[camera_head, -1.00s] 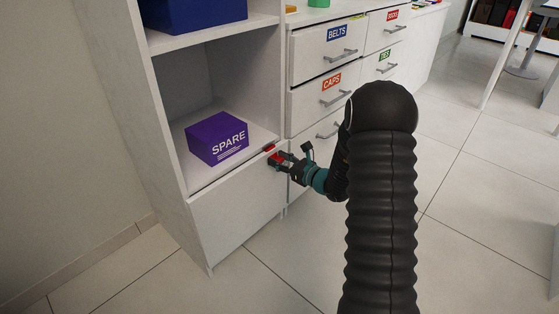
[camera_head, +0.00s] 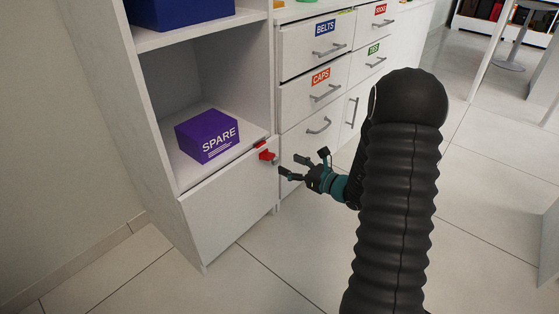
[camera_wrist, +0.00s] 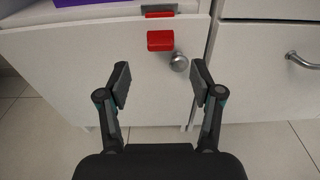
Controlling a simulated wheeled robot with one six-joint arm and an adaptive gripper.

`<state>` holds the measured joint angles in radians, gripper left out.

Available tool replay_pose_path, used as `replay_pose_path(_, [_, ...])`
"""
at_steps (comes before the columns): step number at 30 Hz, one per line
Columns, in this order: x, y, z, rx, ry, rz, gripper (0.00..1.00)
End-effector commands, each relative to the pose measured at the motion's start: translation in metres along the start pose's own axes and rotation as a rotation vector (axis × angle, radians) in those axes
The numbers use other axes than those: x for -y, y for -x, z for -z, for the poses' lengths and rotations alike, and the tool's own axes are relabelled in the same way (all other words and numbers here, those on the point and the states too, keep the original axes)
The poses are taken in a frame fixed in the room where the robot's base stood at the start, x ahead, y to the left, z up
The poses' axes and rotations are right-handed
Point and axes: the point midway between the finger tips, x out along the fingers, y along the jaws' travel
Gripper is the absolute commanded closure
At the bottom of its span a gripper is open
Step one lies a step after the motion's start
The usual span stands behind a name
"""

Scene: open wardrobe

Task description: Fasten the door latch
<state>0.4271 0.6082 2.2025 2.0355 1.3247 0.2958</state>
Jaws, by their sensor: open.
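The white lower door (camera_head: 230,210) of the wardrobe stands closed or nearly so under the open shelf. A red latch (camera_head: 267,155) sits at its upper right corner. In the wrist view the latch (camera_wrist: 160,40) is a red block on the door, just below a second red piece with a grey plate (camera_wrist: 159,12) at the top edge. A round metal knob (camera_wrist: 179,63) is to the lower right of the block. My gripper (camera_head: 291,167) is open and empty, apart from the latch and to its right in the head view. In the wrist view its fingers (camera_wrist: 160,85) are spread below the latch.
A purple SPARE box (camera_head: 208,136) sits on the shelf above the door. Drawers labelled BELTS (camera_head: 313,45) and CAPS (camera_head: 315,97) with metal handles stand to the right. The tiled floor in front is clear.

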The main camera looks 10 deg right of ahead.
Motion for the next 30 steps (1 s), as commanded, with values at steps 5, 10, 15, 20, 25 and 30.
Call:
replay_pose_path(5, [0.001,0.023,0.000,0.000,-0.001,0.002,0.34])
replay_pose_path(10, [-0.001,0.031,0.000,0.000,0.000,-0.001,0.34])
replay_pose_path(15, [-0.001,0.031,0.000,0.000,0.000,-0.001,0.34])
replay_pose_path(20, [0.000,0.032,-0.002,0.000,0.000,0.000,0.34])
replay_pose_path(25, [0.000,0.035,-0.033,-0.001,-0.002,0.000,0.34])
replay_pose_path(30, [-0.001,0.040,-0.072,-0.042,-0.005,-0.005,0.34])
